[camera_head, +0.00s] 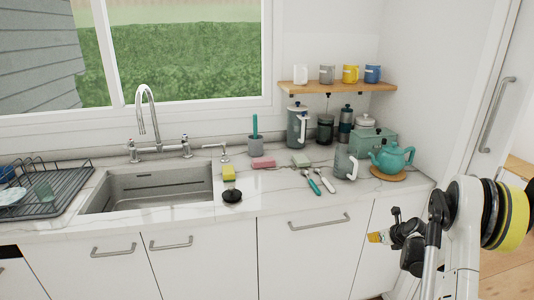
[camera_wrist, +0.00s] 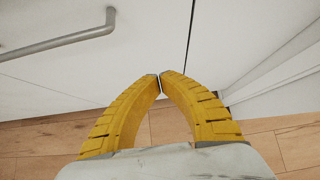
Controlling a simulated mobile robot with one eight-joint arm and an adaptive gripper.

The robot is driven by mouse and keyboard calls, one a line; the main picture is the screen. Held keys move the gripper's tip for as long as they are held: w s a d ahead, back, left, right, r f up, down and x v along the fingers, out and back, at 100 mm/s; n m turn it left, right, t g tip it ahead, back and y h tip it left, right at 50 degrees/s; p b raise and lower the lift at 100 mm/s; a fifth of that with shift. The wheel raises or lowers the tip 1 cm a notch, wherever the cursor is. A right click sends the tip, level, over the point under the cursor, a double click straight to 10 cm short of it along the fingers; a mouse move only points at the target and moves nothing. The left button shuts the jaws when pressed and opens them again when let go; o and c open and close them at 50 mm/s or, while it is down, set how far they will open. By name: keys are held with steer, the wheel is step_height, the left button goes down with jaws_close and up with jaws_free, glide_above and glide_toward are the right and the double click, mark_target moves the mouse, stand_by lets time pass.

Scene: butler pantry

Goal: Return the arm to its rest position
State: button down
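My gripper (camera_head: 379,237) is at the lower right of the head view, in front of the white cabinet doors and below the counter's front edge. Its yellow fingers point to the left there. In the wrist view my gripper (camera_wrist: 160,76) shows two curved yellow fingers with their tips meeting. Nothing shows between them. A cabinet front with a grey bar handle (camera_wrist: 60,43) and a wooden floor (camera_wrist: 40,145) lie beyond the fingers. My arm stands at the right of the head view, folded near my body.
A wooden shelf (camera_head: 335,88) bears several mugs. A tall door with a handle (camera_head: 493,115) is at right.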

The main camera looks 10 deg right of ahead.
steer(key=s+a+r+n+g, duration=0.1)
steer(key=s+a+r+n, duration=0.3)
steer(key=a+r+n, duration=0.55)
steer(key=s+a+r+n, duration=0.4)
steer(key=a+r+n, duration=0.2)
steer(key=a+r, duration=0.55)
steer(key=s+a+r+n, duration=0.3)
steer(key=s+a+n, duration=0.2)
steer(key=s, duration=0.2)
steer(key=s+a+r+n, duration=0.3)
steer(key=s+a+n, duration=0.1)
steer(key=s+n, duration=0.15)
steer(key=s+a+f+n, duration=0.1)
steer(key=s+a+n, duration=0.1)
steer(key=s+n, duration=0.2)
steer(key=s+a+f+n, duration=0.1)
steer(key=s+a+n, duration=0.2)
steer(key=s, duration=0.6)
steer(key=shift+n+g, duration=0.4)
steer(key=shift+n, duration=0.8)
steer(key=shift+f, duration=0.1)
